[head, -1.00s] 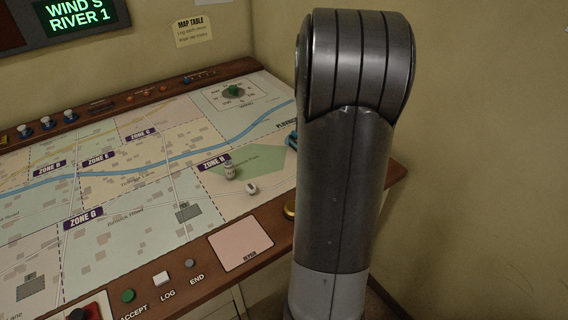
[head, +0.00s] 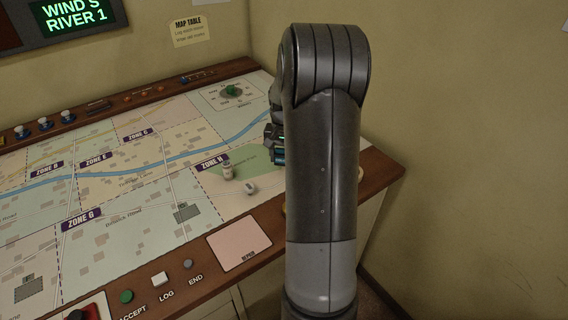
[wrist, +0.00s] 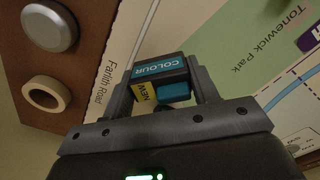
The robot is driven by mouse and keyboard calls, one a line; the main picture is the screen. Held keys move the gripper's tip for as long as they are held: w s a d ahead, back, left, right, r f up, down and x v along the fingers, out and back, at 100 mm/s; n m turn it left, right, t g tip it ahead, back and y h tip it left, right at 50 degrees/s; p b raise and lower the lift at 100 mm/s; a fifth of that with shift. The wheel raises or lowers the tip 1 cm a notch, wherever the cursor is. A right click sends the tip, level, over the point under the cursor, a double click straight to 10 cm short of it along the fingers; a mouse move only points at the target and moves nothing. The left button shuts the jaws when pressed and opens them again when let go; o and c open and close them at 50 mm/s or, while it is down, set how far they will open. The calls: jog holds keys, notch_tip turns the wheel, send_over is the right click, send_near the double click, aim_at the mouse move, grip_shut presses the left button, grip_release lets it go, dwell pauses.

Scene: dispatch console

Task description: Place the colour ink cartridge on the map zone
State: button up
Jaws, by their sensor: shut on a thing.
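The colour ink cartridge (wrist: 160,68) is a dark block with a teal "COLOUR" label and a yellow "NEW" strip. My gripper (wrist: 163,80) is shut on it, with one finger on each side in the wrist view. In the head view, my gripper (head: 275,140) shows beside my arm, with the cartridge's teal part (head: 279,157) low at its end, near the right edge of the map (head: 150,205). The wrist view shows the printed map (wrist: 225,45) behind the cartridge. Whether the cartridge touches the map I cannot tell. My arm hides part of the map's right side.
A silver round knob (wrist: 50,25) and a tan ring (wrist: 46,93) sit on the wooden rim. Buttons line the front rim, and a pink pad (head: 239,244) lies there.

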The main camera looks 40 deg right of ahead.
jog(key=shift+f, duration=1.6)
jog(key=shift+f, duration=0.2)
jog(key=o, duration=1)
